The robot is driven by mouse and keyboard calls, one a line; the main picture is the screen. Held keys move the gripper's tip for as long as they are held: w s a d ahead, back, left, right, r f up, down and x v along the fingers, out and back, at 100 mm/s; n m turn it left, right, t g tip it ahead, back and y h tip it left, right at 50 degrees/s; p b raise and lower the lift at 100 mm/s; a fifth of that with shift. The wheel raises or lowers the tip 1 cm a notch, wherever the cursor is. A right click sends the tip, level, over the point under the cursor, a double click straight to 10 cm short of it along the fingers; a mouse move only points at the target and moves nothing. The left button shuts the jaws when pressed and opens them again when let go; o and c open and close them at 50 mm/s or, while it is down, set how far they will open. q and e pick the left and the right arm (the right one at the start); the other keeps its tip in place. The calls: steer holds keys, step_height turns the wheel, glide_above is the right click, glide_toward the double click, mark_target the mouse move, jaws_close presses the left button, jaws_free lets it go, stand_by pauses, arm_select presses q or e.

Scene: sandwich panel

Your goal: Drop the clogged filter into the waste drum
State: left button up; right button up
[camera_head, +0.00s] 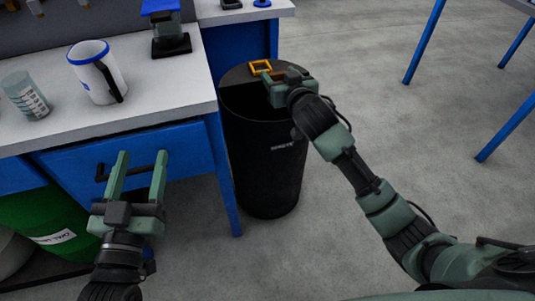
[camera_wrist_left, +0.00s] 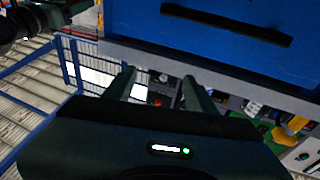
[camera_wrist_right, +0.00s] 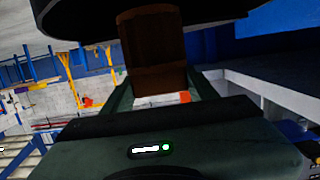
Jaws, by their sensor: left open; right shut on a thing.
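The black waste drum (camera_head: 268,165) stands on the floor beside the workbench. Its top shows a dark opening at the front and a grey surface behind it. My right gripper (camera_head: 268,88) is over the drum's top, shut on a brown block, the clogged filter (camera_wrist_right: 153,55), which shows between its fingers in the right wrist view. In the head view a yellow-orange square frame (camera_head: 260,67) shows at the fingertips; I cannot tell whether it belongs to the filter. My left gripper (camera_head: 141,160) is open and empty, in front of the blue drawer.
The workbench (camera_head: 150,75) carries a white jug (camera_head: 97,75), a grey-green beaker (camera_head: 25,97) and a small device (camera_head: 168,30). A green drum (camera_head: 50,225) stands under the bench at left. The floor (camera_head: 380,130) right of the waste drum is clear, with blue table legs beyond.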

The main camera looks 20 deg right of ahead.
steer(key=shift+f+b, duration=0.9)
steer(key=shift+f, duration=0.05)
arm_select(q)
steer(key=s+r+t+h, duration=0.1)
steer(key=s+r+t, duration=0.3)
steer(key=r, duration=0.4)
steer(key=shift+r+t+h, duration=0.4)
steer(key=shift+t, duration=0.5)
steer(key=shift+d, duration=0.1)
arm_select(e)
steer(key=o, duration=1.5)
steer(key=shift+c, duration=0.2)
steer(key=shift+f, duration=0.1)
